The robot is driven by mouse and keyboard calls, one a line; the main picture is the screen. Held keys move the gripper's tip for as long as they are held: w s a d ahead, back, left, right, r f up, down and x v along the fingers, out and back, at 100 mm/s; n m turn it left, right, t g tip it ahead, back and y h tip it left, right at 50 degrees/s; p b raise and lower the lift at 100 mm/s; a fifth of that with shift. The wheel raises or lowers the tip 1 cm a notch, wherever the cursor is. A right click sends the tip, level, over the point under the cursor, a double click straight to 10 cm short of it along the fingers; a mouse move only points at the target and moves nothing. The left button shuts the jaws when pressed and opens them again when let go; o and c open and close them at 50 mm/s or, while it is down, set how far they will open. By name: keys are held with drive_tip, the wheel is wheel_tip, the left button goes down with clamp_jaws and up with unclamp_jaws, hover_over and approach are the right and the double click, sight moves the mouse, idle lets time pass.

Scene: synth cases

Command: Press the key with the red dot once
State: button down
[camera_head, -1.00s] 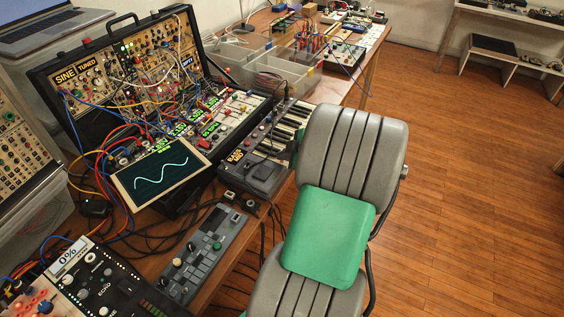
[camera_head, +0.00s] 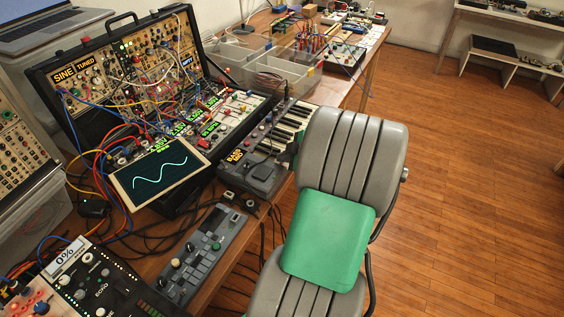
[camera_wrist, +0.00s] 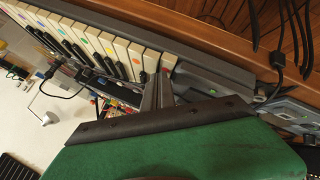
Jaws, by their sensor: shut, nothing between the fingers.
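The keyboard (camera_head: 288,127) stands at the table edge in the head view, partly behind my arm. In the wrist view its white keys (camera_wrist: 97,45) run diagonally across the top left, several with coloured dots. The key with a red dot (camera_wrist: 143,77) appears at the near end of the dotted row, close beside my fingers. I cannot tell whether the fingertips touch a key.
A modular synth case (camera_head: 125,75) with tangled patch cables stands left, behind a screen (camera_head: 160,172) showing a sine wave. A grey device (camera_head: 205,250) lies near the table's front edge. Clear bins (camera_head: 255,60) stand behind the keyboard. The wooden floor (camera_head: 475,190) at right is clear.

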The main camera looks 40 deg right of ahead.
sight(284, 164)
drive_tip(key=shift+s+a+f, duration=0.1)
drive_tip(key=shift+f, duration=0.25)
idle(0.4)
drive_tip(key=shift+r, duration=1)
drive_tip(key=shift+r+p, duration=0.35)
drive_tip(key=shift+r, duration=0.15)
drive_tip(key=shift+r+p, duration=0.9)
drive_tip(key=shift+r, duration=1.2)
